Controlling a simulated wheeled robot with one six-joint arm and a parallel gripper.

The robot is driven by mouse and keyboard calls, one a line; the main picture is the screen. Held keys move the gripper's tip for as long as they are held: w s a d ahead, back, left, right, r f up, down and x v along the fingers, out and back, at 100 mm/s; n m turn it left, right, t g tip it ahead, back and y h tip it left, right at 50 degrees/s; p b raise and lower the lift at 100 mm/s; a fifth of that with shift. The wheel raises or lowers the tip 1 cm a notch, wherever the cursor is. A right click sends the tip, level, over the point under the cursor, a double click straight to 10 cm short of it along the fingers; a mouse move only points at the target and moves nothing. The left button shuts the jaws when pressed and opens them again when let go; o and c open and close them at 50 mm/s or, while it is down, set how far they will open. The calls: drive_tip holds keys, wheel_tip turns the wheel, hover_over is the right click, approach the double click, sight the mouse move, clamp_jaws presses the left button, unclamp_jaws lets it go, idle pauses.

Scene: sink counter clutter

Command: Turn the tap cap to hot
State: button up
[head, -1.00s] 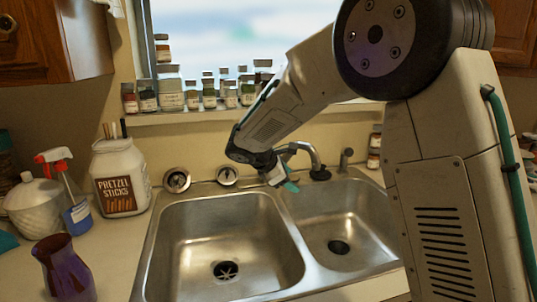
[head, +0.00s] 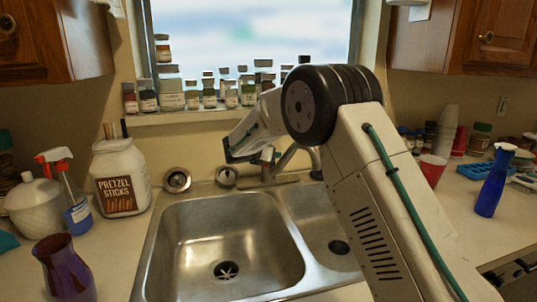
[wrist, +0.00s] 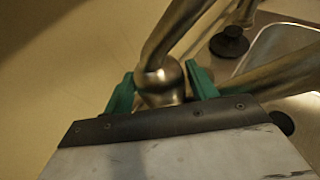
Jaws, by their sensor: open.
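The tap (head: 290,157) stands behind the double sink, its spout partly hidden by my arm in the head view. In the wrist view its rounded metal cap (wrist: 160,85) sits between my gripper's two green fingers, with metal tubes running up and right from it. My gripper (wrist: 162,90) is open, with one finger on each side of the cap. I cannot tell whether either finger touches it. In the head view my gripper (head: 266,156) is at the tap, small and partly covered by its own wrist.
The sink (head: 225,240) has two basins, both empty. Spice jars (head: 200,95) line the sill behind. A pretzel jar (head: 120,178), spray bottle (head: 75,205) and purple vase (head: 65,268) stand left. A red cup (head: 432,170) and blue bottle (head: 493,182) stand right.

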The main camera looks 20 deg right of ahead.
drive_tip(key=shift+w+d, duration=0.1)
drive_tip(key=c, duration=0.7)
drive_tip(key=shift+f+m+g+h, duration=0.1)
drive_tip(key=shift+m+g+h, duration=0.2)
drive_tip(key=shift+m+g, duration=0.1)
drive_tip(key=m+g+h, duration=0.2)
drive_tip(key=m+g, duration=0.1)
drive_tip(key=shift+m+g+h, duration=0.6)
drive_tip(key=shift+m+g, duration=1.1)
drive_tip(key=shift+g, duration=0.4)
